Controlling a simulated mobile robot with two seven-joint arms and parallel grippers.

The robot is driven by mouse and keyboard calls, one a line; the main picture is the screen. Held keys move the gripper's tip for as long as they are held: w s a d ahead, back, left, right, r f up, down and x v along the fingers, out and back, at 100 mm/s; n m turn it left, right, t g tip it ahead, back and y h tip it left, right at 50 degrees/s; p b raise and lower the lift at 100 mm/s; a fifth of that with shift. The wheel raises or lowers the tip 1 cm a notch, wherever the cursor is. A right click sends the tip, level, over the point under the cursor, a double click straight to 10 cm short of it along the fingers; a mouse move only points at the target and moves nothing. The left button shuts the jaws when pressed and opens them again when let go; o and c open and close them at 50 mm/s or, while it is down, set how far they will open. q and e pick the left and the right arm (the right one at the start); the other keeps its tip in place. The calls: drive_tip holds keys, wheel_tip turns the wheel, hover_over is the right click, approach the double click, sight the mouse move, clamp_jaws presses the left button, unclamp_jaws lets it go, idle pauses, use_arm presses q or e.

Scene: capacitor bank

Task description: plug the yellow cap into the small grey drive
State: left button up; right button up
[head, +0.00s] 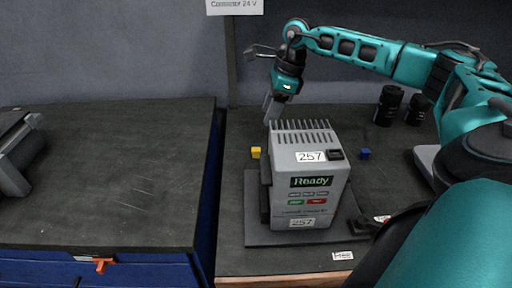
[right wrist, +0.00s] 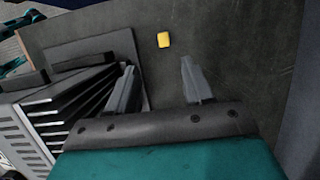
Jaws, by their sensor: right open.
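The yellow cap (head: 256,152) lies on the dark bench top, just left of the back of the grey drive (head: 302,180). The drive stands upright on a dark base plate, with "257" labels and a "Ready" display. My right gripper (head: 271,108) is above and behind the drive, pointing down, open and empty. In the right wrist view the cap (right wrist: 164,40) is beyond the fingertips, between their lines, untouched. The drive's finned side (right wrist: 50,110) is left of the fingers there.
A small blue cap (head: 365,153) lies right of the drive. Two black cylinders (head: 389,105) stand at the back right. A gap separates the left bench (head: 120,180) from the drive's bench. The left bench top is largely clear.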

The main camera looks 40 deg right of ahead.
drive_tip(key=b, duration=0.1)
hover_over(257, 149)
drive_tip(key=s, duration=0.1)
drive_tip(key=f, duration=0.7)
drive_tip(key=shift+s+d+f, duration=0.1)
drive_tip(key=shift+d+f, duration=0.1)
drive_tip(key=shift+f, duration=0.05)
drive_tip(key=x, duration=0.1)
drive_tip(key=b+x, duration=0.1)
drive_tip(key=x, duration=0.3)
drive_tip(key=shift+d+f, duration=0.2)
drive_tip(key=shift+d, duration=0.15)
drive_tip(key=shift+c, duration=0.5)
drive_tip(key=shift+r, duration=0.1)
clamp_jaws()
